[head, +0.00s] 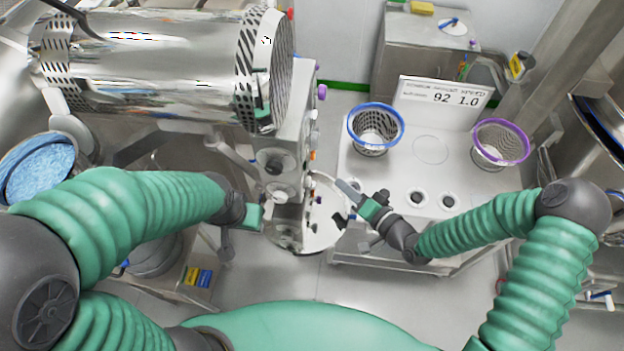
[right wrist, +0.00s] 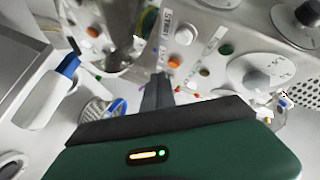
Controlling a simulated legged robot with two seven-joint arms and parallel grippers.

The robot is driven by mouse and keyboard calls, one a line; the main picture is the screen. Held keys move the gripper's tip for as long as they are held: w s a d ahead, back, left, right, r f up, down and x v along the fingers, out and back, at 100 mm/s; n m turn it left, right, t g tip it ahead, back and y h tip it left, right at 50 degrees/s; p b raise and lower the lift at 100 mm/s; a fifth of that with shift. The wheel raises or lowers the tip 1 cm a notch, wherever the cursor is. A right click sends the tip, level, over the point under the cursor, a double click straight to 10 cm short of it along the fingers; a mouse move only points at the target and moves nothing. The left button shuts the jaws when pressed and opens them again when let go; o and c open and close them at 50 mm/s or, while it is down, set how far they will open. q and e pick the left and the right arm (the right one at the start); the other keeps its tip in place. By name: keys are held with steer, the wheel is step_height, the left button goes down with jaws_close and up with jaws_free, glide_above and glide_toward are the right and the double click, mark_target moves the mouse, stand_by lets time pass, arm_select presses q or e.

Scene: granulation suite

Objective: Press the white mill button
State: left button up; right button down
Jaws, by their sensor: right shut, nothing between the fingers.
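The steel mill column (head: 285,170) stands left of centre in the head view, with small coloured buttons along its right edge. In the right wrist view its panel shows a round white button (right wrist: 184,36) beside a printed label, with an orange button (right wrist: 175,62) just below and a green one (right wrist: 226,48) to the right. My right gripper (head: 343,187) is shut and empty, right of the column and pointing toward it. Its fingertips (right wrist: 158,82) appear below and left of the white button; contact is not visible. My left gripper (head: 256,214) is at the column's left side, its fingers unclear.
A steel table (head: 430,180) on the right holds a blue-rimmed basket (head: 375,128), a purple-rimmed basket (head: 500,143) and a sign (head: 443,98). A large perforated drum (head: 165,65) lies above left. Knobs (right wrist: 255,80) project from the panel near the buttons.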

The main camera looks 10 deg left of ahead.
mark_target(308, 182)
steer(key=a, duration=0.5)
steer(key=shift+s+r, duration=0.15)
steer(key=shift+s, duration=0.15)
steer(key=shift+w+d, duration=0.1)
steer(key=shift+d, duration=0.15)
steer(key=shift+a, duration=0.1)
steer(key=shift+a, duration=0.1)
stand_by(1.2)
steer(key=shift+a+r, duration=0.1)
steer(key=shift+a, duration=0.3)
